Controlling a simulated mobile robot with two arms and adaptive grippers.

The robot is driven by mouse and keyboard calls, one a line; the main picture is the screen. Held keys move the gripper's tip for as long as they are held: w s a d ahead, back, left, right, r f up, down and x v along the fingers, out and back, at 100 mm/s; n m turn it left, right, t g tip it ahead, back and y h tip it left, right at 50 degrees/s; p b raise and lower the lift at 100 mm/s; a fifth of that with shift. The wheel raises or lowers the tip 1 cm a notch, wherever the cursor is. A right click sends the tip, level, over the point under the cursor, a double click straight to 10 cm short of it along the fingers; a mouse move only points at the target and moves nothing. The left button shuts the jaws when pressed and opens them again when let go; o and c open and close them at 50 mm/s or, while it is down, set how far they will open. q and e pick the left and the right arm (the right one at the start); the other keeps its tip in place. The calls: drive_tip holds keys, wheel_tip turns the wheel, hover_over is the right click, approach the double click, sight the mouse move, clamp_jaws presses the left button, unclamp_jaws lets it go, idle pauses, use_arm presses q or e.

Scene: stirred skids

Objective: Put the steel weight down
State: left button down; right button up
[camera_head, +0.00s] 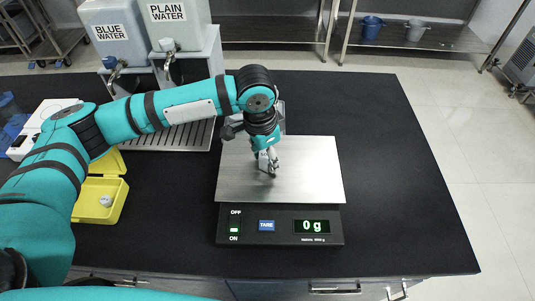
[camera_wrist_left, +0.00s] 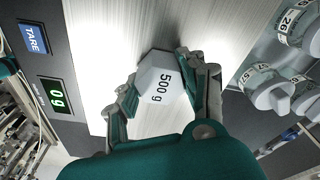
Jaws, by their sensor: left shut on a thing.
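My left gripper (camera_head: 268,167) points down over the scale's bare steel plate (camera_head: 312,180). In the left wrist view its fingers are closed on both sides of the steel weight (camera_wrist_left: 157,82), a pale grey piece marked "500 g". The weight is over the plate, and the scale (camera_head: 280,238) is switched on and its display (camera_head: 312,226) reads 0 g. The display also shows in the left wrist view (camera_wrist_left: 57,98). In the head view the fingers mostly hide the weight. My right gripper is not in view.
An open yellow box (camera_head: 122,207) with a small round pale thing in it lies left of the scale. Blue water (camera_head: 112,32) and plain water (camera_head: 173,22) dispensers stand behind a drip tray (camera_head: 185,136). The black counter (camera_head: 405,190) is clear at right.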

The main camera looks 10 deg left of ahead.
sight(262, 158)
use_arm(q)
drive_tip(key=c, duration=1.1)
unclamp_jaws()
drive_tip(key=shift+f, duration=0.1)
drive_tip(key=shift+c, duration=0.2)
drive_tip(key=o, duration=0.4)
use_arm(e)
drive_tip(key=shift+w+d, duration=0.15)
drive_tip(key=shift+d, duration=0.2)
use_arm(q)
wheel_tip(262, 158, up, 12)
drive_tip(key=s+a+b, duration=0.1)
drive_tip(key=b, duration=0.1)
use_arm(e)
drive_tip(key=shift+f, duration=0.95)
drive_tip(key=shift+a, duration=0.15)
